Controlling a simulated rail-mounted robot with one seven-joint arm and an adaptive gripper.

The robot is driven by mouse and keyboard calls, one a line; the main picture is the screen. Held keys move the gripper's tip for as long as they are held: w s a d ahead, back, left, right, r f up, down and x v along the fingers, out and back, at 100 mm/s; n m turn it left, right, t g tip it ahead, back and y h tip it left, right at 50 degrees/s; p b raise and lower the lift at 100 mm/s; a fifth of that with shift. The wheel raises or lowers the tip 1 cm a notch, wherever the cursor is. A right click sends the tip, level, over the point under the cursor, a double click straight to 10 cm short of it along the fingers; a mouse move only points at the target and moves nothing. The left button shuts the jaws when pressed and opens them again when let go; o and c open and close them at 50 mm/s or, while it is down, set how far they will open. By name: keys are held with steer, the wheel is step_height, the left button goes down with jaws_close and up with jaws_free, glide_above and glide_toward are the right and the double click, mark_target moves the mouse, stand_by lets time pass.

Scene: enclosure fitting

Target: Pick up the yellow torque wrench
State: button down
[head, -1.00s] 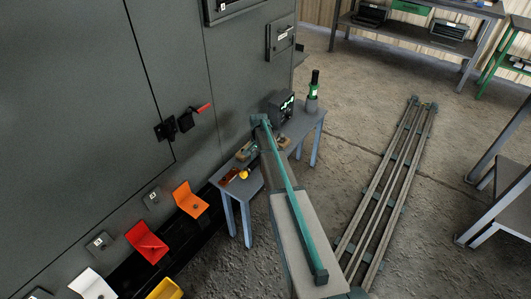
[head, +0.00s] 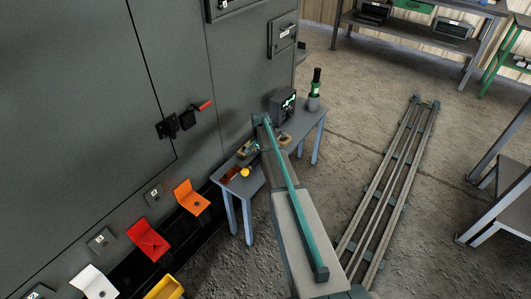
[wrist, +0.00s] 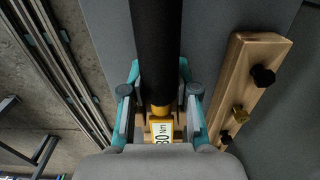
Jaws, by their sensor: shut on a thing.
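The yellow torque wrench (wrist: 161,127) has a yellow body with a white number label and a thick black handle. In the wrist view the handle runs up out of the top of the picture. My gripper (wrist: 159,106) is shut on the wrench where the yellow body meets the black handle, with one teal finger on each side. In the head view a small yellow part (head: 245,171), which looks like the wrench, shows at the near end of the blue-grey table (head: 225,181). My arm hides most of the gripper there. I cannot tell whether the wrench touches the table.
A wooden block (wrist: 246,90) with dark and brass knobs lies right of the gripper. A dark meter (head: 282,106) and a green-banded bottle (head: 314,92) stand at the table's far end. The grey cabinet (head: 90,100) borders the table's left. Floor rails (head: 392,180) lie to the right.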

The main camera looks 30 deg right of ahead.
steer(key=shift+r, duration=0.15)
steer(key=shift+r, duration=0.35)
step_height(320, 180, up, 2)
steer(key=shift+r+b, duration=0.1)
steer(key=shift+b, duration=0.3)
steer(key=s+a+r+p, duration=0.1)
steer(key=s+a+r, duration=0.2)
steer(key=s+r, duration=1)
steer(key=shift+s, duration=0.3)
steer(key=shift+a+f, duration=0.1)
